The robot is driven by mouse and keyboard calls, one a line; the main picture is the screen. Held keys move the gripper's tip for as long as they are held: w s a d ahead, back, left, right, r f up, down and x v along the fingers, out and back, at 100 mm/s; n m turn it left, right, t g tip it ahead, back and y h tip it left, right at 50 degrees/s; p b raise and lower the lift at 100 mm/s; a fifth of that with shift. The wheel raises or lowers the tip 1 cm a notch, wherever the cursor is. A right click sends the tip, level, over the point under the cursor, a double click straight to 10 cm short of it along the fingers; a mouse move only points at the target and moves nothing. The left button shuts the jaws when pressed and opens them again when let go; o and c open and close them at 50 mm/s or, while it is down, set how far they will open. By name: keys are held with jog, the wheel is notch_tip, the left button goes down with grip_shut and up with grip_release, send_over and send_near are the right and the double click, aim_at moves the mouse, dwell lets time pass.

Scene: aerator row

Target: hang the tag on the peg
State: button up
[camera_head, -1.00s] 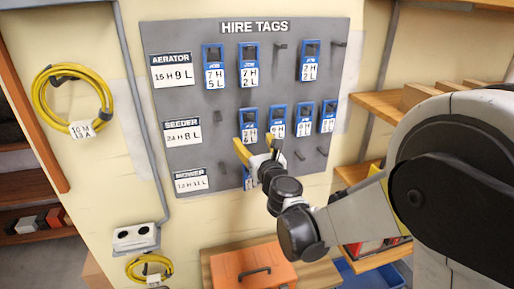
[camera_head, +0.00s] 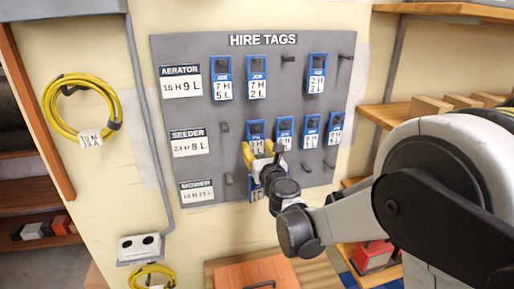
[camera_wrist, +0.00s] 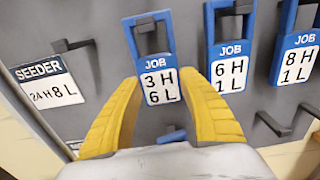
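A blue and white JOB tag reading 3 H 6 L (camera_wrist: 160,85) hangs in the SEEDER row; it also shows in the head view (camera_head: 256,129). My gripper (camera_wrist: 162,82) has its yellow fingers apart, one on each side of this tag's lower part; it also shows in the head view (camera_head: 258,148). Small gaps seem to remain at the tag's edges; contact is unclear. Bare pegs show in the AERATOR row (camera_head: 288,58), at its right end (camera_head: 346,57) and beside the SEEDER label (camera_head: 225,127); that last one also shows in the wrist view (camera_wrist: 72,45).
The grey HIRE TAGS board (camera_head: 210,120) carries several other tags, including 6 H 1 L (camera_wrist: 230,75) close right and 8 H 1 L (camera_wrist: 298,60). Another tag (camera_head: 256,191) hangs below, partly behind my gripper. Shelves (camera_head: 385,115) stand right; an orange case (camera_head: 255,274) lies below.

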jog(key=shift+r, duration=0.1)
dwell(0.5)
jog(key=shift+r+p, duration=0.55)
jog(key=shift+r, duration=0.2)
jog(key=v, duration=0.8)
jog(key=shift+s, duration=0.3)
dwell(0.7)
jog(key=shift+d, duration=0.1)
jog(key=d+f+m+h, duration=0.1)
jog(key=d+f+h, duration=0.1)
jog(key=d, duration=0.7)
jog(key=d+f+m+h, duration=0.2)
jog(key=d+f+h, duration=0.1)
jog(key=d, duration=0.6)
jog(key=shift+w+d+f+t, duration=0.3)
jog(key=shift+w+d+f, duration=0.15)
jog(key=shift+f, duration=0.45)
